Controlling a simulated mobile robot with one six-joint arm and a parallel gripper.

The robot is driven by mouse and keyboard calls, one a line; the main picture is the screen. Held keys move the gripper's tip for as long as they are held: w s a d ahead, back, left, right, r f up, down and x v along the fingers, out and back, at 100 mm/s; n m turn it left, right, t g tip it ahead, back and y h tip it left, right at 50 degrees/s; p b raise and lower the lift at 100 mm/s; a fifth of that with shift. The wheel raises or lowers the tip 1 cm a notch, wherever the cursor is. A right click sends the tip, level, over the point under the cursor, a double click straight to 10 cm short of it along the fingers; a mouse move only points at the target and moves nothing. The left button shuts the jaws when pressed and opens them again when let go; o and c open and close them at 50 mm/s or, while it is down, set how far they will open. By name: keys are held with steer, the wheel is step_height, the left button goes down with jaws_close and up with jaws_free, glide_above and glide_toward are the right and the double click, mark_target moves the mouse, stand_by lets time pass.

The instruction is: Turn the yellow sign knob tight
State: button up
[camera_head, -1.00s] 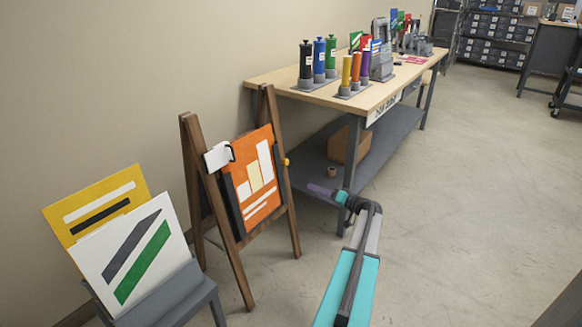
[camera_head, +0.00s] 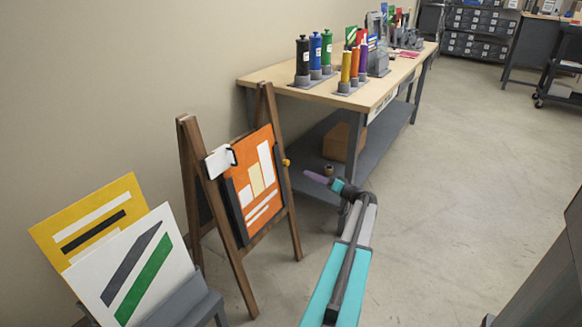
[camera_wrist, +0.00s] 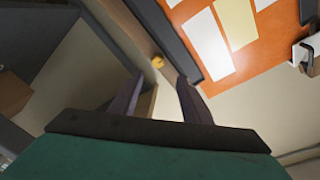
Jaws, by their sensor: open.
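The yellow knob (camera_head: 286,162) sits on the right side of the wooden A-frame easel (camera_head: 187,160), beside the orange sign (camera_head: 262,198). In the wrist view the knob (camera_wrist: 158,62) shows beyond and between the fingertips, close to the dark edge of the sign (camera_wrist: 240,30). My gripper (camera_head: 312,175) is to the right of the knob in the head view, with a visible gap. In the wrist view my gripper (camera_wrist: 160,85) has its two purple fingers spread apart with nothing between them. It is not touching the knob.
A workbench (camera_head: 262,76) with several coloured bottles stands behind the easel; a cardboard box (camera_head: 338,142) is on its lower shelf. White and yellow panels (camera_head: 90,222) rest on a grey stand (camera_head: 195,305) at lower left. Open floor (camera_head: 450,200) lies to the right.

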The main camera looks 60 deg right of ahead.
mark_target(288, 164)
steer(key=shift+s+d, duration=0.15)
steer(key=w, duration=0.4)
steer(key=w+d, duration=0.1)
steer(key=w, duration=0.8)
steer(key=shift+w+d, duration=0.2)
steer(key=shift+d, duration=0.2)
steer(key=shift+c, duration=0.3)
